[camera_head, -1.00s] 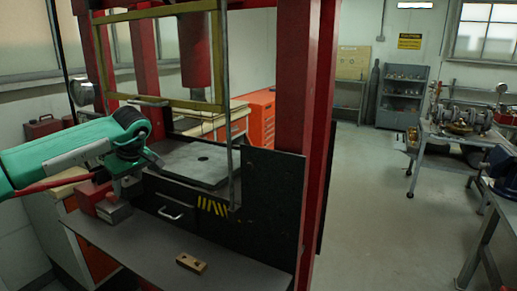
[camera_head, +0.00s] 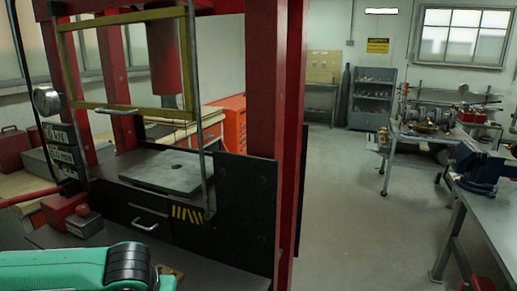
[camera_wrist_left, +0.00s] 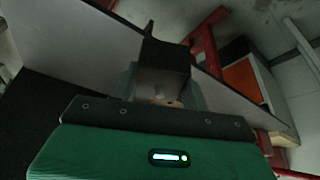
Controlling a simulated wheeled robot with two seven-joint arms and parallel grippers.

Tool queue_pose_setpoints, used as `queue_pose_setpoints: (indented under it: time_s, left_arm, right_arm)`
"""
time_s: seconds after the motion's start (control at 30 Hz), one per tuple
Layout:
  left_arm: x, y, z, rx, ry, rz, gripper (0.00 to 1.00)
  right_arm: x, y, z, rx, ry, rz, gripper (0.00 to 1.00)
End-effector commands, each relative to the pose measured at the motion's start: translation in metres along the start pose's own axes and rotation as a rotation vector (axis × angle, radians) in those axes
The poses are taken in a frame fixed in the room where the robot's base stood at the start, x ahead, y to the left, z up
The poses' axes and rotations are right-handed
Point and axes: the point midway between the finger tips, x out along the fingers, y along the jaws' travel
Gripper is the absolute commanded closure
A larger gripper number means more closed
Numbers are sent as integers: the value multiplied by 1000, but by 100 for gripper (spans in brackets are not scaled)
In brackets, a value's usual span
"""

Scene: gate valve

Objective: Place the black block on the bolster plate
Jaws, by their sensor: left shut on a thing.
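The bolster plate (camera_head: 162,171) is a flat grey plate with a dark central hole, lying on the press bed in the head view. In the head view, my left arm crosses the bottom left corner, well in front of the plate, and its fingertips are out of frame. In the left wrist view, my left gripper (camera_wrist_left: 163,88) is shut on a dark block, the black block (camera_wrist_left: 166,54). The block's lower end is hidden between the fingers. My right gripper is in neither view.
A red box and a small grey-topped block (camera_head: 86,222) sit left of the press drawer (camera_head: 148,218). A yellow-framed guard (camera_head: 130,107) hangs above the bed. Red posts (camera_head: 290,140) and a black side panel (camera_head: 247,205) stand to its right.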

Motion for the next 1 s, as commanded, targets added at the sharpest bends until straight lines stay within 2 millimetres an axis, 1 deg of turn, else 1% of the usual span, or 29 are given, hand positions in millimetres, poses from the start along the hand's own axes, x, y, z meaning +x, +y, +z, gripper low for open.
queue_pose_setpoints:
  time_s: [0.1,0.23,1.0]
  left_arm:
    - [-2,7,11,39,3,17,100]
    - [-2,10,15,51,2,24,100]
    - [-2,9,14,50,2,21,100]
  right_arm:
    - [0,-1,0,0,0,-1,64]
    - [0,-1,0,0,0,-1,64]
    - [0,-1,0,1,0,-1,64]
